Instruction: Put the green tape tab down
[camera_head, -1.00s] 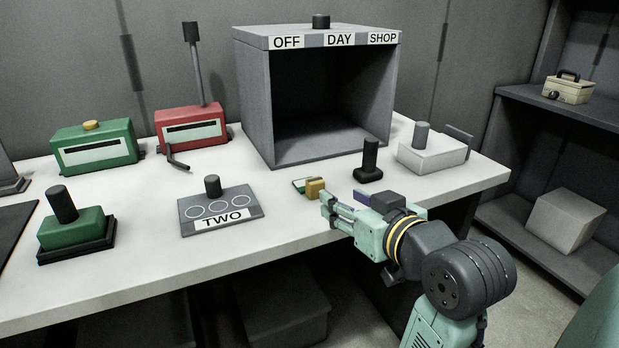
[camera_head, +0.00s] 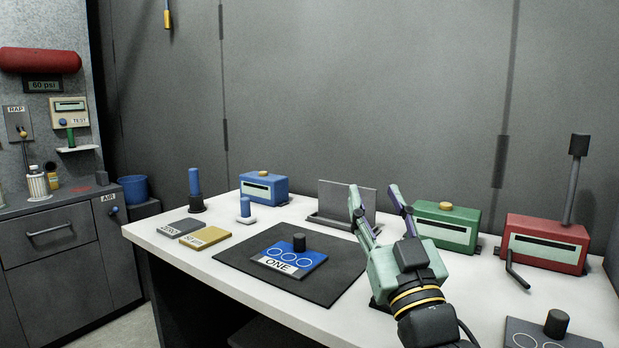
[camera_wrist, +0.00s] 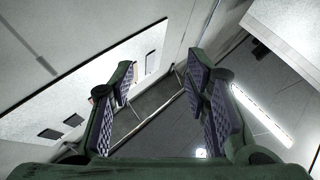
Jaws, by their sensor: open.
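I cannot make out the green tape tab in either current view. My gripper (camera_head: 378,190) is raised over the work table (camera_head: 230,268), with its two fingers spread and pointing up and away. No object shows between the fingers in the head view. My gripper and arm hide part of the table in front of the green box (camera_head: 447,228).
A dark mat (camera_head: 232,252) holds a blue plate marked ONE (camera_head: 272,266). A grey stand (camera_head: 358,208), a blue box (camera_head: 264,188) and a red box (camera_head: 548,240) with a tall lever line the back. Grey and yellow plates (camera_head: 206,238) lie at left. Bare table shows along the front left.

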